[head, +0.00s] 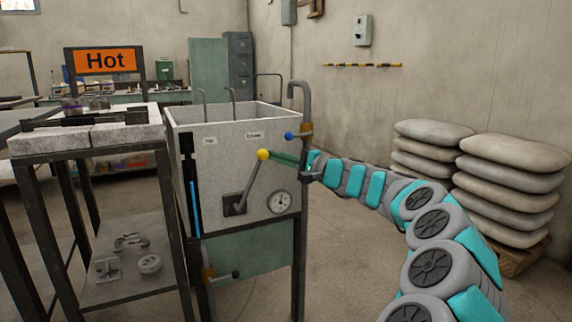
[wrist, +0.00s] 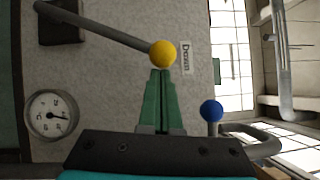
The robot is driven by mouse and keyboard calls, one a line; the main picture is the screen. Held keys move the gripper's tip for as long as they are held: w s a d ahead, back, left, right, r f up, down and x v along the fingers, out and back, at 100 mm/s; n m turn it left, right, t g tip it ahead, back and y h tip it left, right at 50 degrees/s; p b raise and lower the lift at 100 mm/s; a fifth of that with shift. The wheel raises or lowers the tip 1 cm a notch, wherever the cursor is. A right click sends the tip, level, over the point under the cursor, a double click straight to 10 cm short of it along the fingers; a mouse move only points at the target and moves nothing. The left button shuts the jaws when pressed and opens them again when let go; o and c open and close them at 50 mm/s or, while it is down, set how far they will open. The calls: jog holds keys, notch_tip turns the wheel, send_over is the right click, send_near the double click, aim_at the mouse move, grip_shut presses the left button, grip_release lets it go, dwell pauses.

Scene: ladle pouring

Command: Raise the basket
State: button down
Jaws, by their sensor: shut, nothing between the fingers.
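A grey lever (head: 243,188) with a yellow ball knob (head: 263,155) is on the front of the grey tank (head: 225,165). The lever leans up and right, its knob just below the right-hand label. In the wrist view that label, beside the knob (wrist: 163,54), reads "Down". My gripper (head: 272,156) comes from the right, its green fingers shut and empty. In the wrist view the fingertips (wrist: 162,72) are right at the knob; I cannot tell whether they touch it. The basket itself is hidden; two bent rods (head: 233,100) rise from inside the tank.
A round gauge (head: 281,202) is low on the tank front, and a blue knob (head: 289,136) and a curved pipe (head: 300,95) are at its right corner. A metal stand (head: 118,282) with a "Hot" sign (head: 106,61) is left. Stacked sacks (head: 505,190) are right.

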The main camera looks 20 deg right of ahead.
jog(key=shift+s+a+r+n+g+h+p, duration=0.2)
jog(key=shift+a+n+g+h, duration=0.9)
jog(key=shift+a, duration=2.5)
jog(key=shift+s+a+f+n+g+h+p, duration=0.1)
jog(key=shift+a+n+g+h+p, duration=0.25)
jog(key=shift+a+n+h, duration=1.75)
jog(key=shift+s+a+r+n+g+h+p, duration=0.2)
jog(key=shift+a+n+g, duration=0.45)
jog(key=shift+a+n, duration=2.9)
jog(key=a+m, duration=0.3)
jog(key=shift+a+f, duration=0.15)
jog(key=shift+w, duration=0.1)
jog(key=r, duration=0.1)
jog(key=d+r+p, duration=0.1)
jog(key=w+d+r+p, duration=0.1)
jog(key=r, duration=0.1)
jog(key=shift+d+r, duration=0.1)
jog(key=v, duration=0.9)
jog(key=shift+s+d, duration=0.15)
jog(key=shift+s, duration=0.15)
